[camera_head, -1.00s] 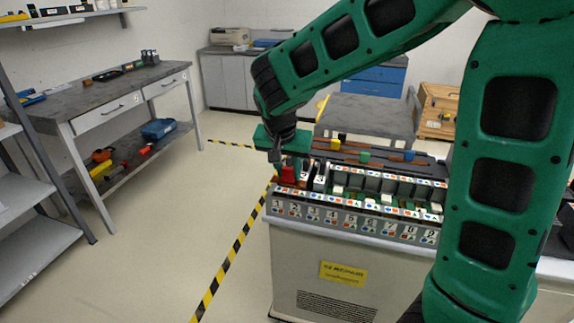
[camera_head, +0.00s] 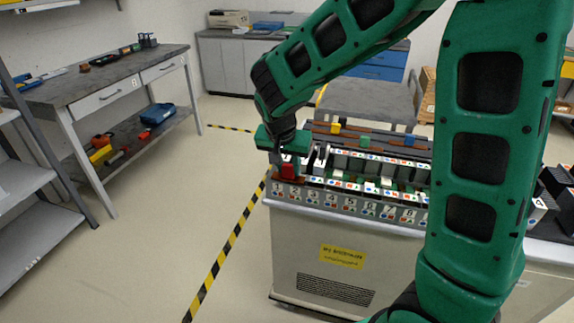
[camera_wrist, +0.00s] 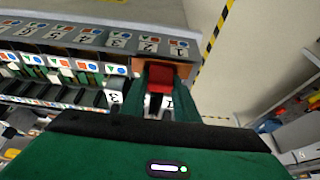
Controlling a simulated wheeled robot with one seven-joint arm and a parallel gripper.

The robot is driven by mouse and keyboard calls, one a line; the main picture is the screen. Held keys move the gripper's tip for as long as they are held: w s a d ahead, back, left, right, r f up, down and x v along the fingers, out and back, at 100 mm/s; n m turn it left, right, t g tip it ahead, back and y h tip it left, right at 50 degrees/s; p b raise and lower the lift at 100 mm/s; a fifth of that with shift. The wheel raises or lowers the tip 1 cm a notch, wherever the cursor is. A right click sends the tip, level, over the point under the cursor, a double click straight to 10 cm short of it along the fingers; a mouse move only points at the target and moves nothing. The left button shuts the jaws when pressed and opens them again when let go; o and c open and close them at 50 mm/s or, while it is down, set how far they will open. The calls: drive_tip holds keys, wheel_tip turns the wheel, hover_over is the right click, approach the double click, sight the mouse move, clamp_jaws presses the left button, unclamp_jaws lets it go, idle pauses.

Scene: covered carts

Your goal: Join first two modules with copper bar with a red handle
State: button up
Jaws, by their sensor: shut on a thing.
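The red handle (camera_head: 288,171) is at the left end of the module row on the cart. In the wrist view the red handle (camera_wrist: 160,78) sits between the fingers of my gripper (camera_wrist: 159,88), which is shut on it. The copper bar (camera_wrist: 183,69) shows beneath the handle, across the labels 1 and 2. Whether it touches the contacts of both modules cannot be told. The first module (camera_wrist: 168,103), white and marked 1, shows partly between the fingers. The second module is mostly hidden. In the head view my gripper (camera_head: 282,158) hangs from above over the row's left end.
Bars with yellow (camera_head: 336,128), green (camera_head: 364,141) and blue (camera_head: 409,141) handles lie behind the row. More modules (camera_head: 350,162) stand to the right. A grey table (camera_head: 370,97) is behind the cart (camera_head: 300,250). The floor to its left is clear.

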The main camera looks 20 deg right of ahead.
drive_tip(key=shift+f, duration=0.1)
idle(0.4)
drive_tip(key=o, duration=1.2)
drive_tip(key=shift+c, duration=0.2)
drive_tip(key=v, duration=1)
drive_tip(key=shift+r, duration=0.3)
drive_tip(key=s+d+g, duration=0.2)
drive_tip(key=s+d, duration=1)
drive_tip(key=d, duration=0.4)
drive_tip(key=s+d+f+y, duration=0.1)
drive_tip(key=s+d+f, duration=0.1)
drive_tip(key=s, duration=0.6)
drive_tip(key=s+d+f+g+y, duration=0.1)
drive_tip(key=s+d+f, duration=0.1)
drive_tip(key=s, duration=0.6)
drive_tip(key=shift+d+f+n+g+y, duration=0.3)
drive_tip(key=shift+d+n+y, duration=0.1)
